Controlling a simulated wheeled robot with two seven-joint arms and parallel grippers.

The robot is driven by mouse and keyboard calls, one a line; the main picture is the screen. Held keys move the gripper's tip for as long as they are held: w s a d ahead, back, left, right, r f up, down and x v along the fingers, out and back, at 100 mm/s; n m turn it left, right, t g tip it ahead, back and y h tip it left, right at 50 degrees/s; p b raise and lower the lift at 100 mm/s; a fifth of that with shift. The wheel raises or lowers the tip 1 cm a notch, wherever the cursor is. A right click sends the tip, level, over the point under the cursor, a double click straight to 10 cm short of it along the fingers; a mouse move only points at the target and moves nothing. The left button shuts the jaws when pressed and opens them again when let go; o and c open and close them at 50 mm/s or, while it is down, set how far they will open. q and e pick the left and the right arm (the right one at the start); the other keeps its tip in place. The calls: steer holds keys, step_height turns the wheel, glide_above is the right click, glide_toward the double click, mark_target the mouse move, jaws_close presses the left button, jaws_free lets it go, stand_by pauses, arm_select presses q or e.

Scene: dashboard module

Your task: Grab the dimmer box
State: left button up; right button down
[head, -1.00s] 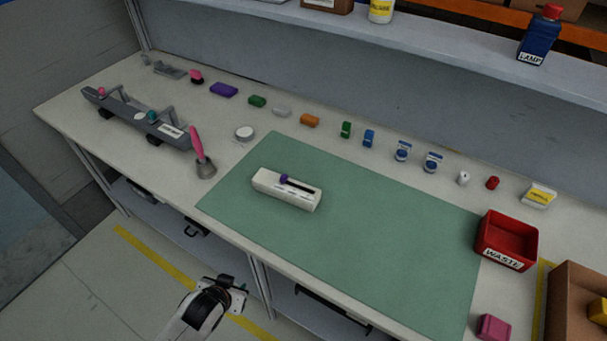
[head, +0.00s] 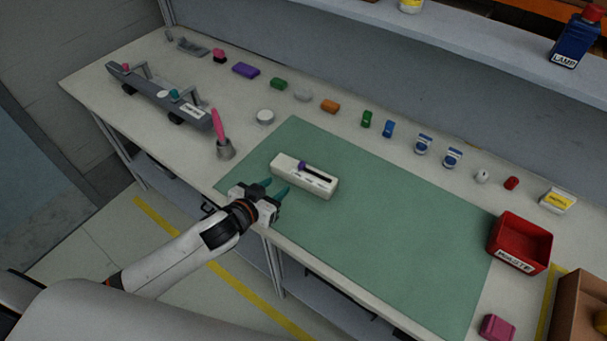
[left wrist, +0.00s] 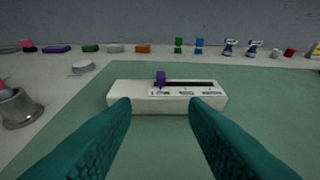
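The dimmer box (head: 304,177) is a long white box with a dark slot and a purple slider knob near its left end. It lies on the green mat (head: 380,225). In the left wrist view the dimmer box (left wrist: 170,97) is straight ahead, with its long side facing me. My left gripper (head: 275,189) is open at the mat's front left edge, just short of the box. Its teal fingers (left wrist: 160,135) spread in front of the box with nothing between them. My right gripper is not in view.
A grey holder with a pink-handled brush (head: 223,148) stands left of the mat, near a white round piece (head: 265,116). Several small coloured parts line the back. A red waste bin (head: 520,243) is at the right. A pink block (head: 497,327) lies at the front right.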

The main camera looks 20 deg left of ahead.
arm_select(q)
glide_toward(300, 167)
steer(key=x, duration=0.1)
steer(key=p+x, duration=0.1)
steer(key=x, duration=0.1)
steer(key=shift+s+a+f, duration=0.1)
steer(key=shift+a+f, duration=0.05)
steer(key=shift+f, duration=0.15)
steer(key=shift+w, duration=0.3)
steer(key=shift+p+x, duration=0.65)
steer(key=shift+x, duration=1.7)
steer(key=shift+r, duration=0.15)
jaws_close()
